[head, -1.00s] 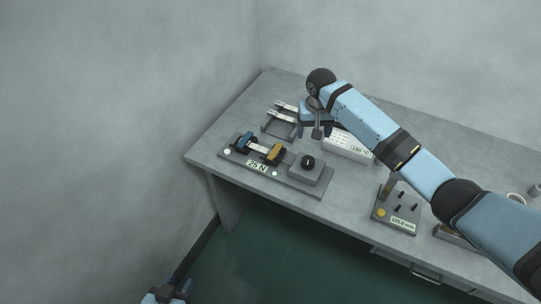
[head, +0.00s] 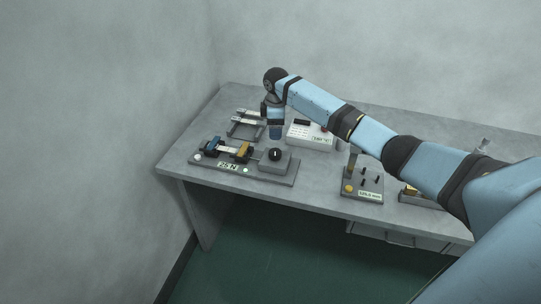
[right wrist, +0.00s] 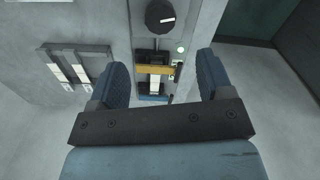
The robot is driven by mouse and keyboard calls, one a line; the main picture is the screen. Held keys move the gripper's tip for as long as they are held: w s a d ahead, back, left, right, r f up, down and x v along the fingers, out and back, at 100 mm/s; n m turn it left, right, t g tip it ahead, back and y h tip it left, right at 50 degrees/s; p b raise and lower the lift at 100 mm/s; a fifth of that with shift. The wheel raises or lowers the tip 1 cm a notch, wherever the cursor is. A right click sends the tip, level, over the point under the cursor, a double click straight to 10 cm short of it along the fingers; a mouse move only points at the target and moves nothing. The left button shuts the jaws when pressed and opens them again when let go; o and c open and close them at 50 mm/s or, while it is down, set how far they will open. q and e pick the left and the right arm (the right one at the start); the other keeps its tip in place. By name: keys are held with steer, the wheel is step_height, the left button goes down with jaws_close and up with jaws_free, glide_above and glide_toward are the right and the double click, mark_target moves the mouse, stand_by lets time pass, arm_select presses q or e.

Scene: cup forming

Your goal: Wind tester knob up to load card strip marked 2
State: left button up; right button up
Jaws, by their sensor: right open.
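The tester (head: 288,175) is a grey base near the table's front left edge, with a display reading 25 N. Its black knob (head: 275,155) has a white pointer line and sits on a grey block. It also shows at the top of the right wrist view (right wrist: 160,16). A pale card strip (head: 227,150) spans the tester's blue and yellow clamps; I cannot read a mark on it. My right gripper (head: 276,136) points down just behind the knob, apart from it. Its fingers (right wrist: 162,76) are open and empty. My left gripper is out of view.
A dark rack (head: 234,136) with pale strips stands behind the tester. A white box (head: 308,136) reading 150 °C is right of my gripper. A gauge (head: 350,188) with a yellow button stands further right. Bare table lies between tester and gauge.

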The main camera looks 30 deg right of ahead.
mark_target(275, 152)
step_height(275, 152, down, 12)
steer(key=shift+r, duration=0.15)
steer(key=shift+c, duration=0.2)
steer(key=c, duration=0.9)
